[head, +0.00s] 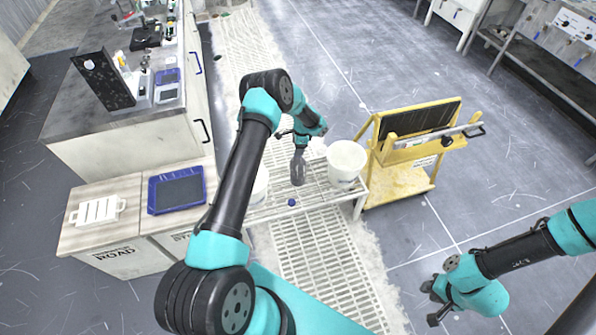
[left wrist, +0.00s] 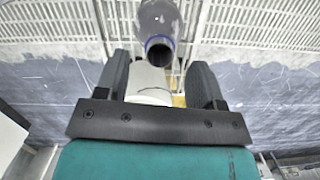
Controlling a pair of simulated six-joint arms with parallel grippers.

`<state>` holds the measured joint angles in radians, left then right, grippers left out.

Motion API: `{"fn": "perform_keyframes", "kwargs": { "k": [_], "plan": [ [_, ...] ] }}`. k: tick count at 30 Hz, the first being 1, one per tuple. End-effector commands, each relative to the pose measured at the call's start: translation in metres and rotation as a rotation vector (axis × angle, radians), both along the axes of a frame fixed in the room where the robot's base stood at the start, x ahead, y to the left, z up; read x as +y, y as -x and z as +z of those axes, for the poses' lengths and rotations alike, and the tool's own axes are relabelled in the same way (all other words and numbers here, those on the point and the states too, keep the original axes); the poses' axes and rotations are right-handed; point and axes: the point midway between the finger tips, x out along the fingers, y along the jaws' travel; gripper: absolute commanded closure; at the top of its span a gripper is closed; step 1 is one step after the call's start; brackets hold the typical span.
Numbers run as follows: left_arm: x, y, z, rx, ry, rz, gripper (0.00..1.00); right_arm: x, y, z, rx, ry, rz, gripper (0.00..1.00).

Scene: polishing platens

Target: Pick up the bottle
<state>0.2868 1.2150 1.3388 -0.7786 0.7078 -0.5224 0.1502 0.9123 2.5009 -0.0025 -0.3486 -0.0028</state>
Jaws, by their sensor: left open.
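A grey translucent bottle (head: 297,170) stands on a white slatted rack (head: 272,210), between two white buckets. In the left wrist view the bottle (left wrist: 158,18) shows its open mouth with a blue ring. My left gripper (head: 299,146) is above the bottle's top in the head view. In the left wrist view its two fingers (left wrist: 159,75) are apart, with the bottle's neck showing between and beyond them; contact cannot be told. My right gripper (head: 430,302) is at the lower right, over the floor, with fingers apart and nothing between them.
A white bucket (head: 346,160) stands right of the bottle; another (head: 261,186) is partly hidden by my left arm. A small dark blue round thing (head: 291,202) lies on the rack's front. A yellow cart (head: 400,185) stands right. Floor before my right gripper is clear.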

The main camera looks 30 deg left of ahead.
Motion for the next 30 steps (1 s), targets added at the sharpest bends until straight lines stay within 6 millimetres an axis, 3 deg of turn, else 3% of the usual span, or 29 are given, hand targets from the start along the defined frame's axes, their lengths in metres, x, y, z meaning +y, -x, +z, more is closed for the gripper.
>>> {"fn": "perform_keyframes", "kwargs": {
  "k": [8, 21, 30],
  "plan": [
    [0.000, 0.000, -0.003, 0.001, 0.001, 0.000, 0.38, 0.000, 0.000, 0.000, 0.000, 0.000, 0.000, 0.71],
    [0.000, -0.001, -0.050, 0.000, 0.001, 0.000, 0.38, 0.000, 0.000, 0.000, 0.000, 0.000, 0.000, 0.71],
    [0.001, -0.001, -0.052, -0.001, 0.001, 0.000, 0.38, 0.000, 0.000, 0.000, 0.000, 0.000, 0.000, 0.71]
  ]
}}
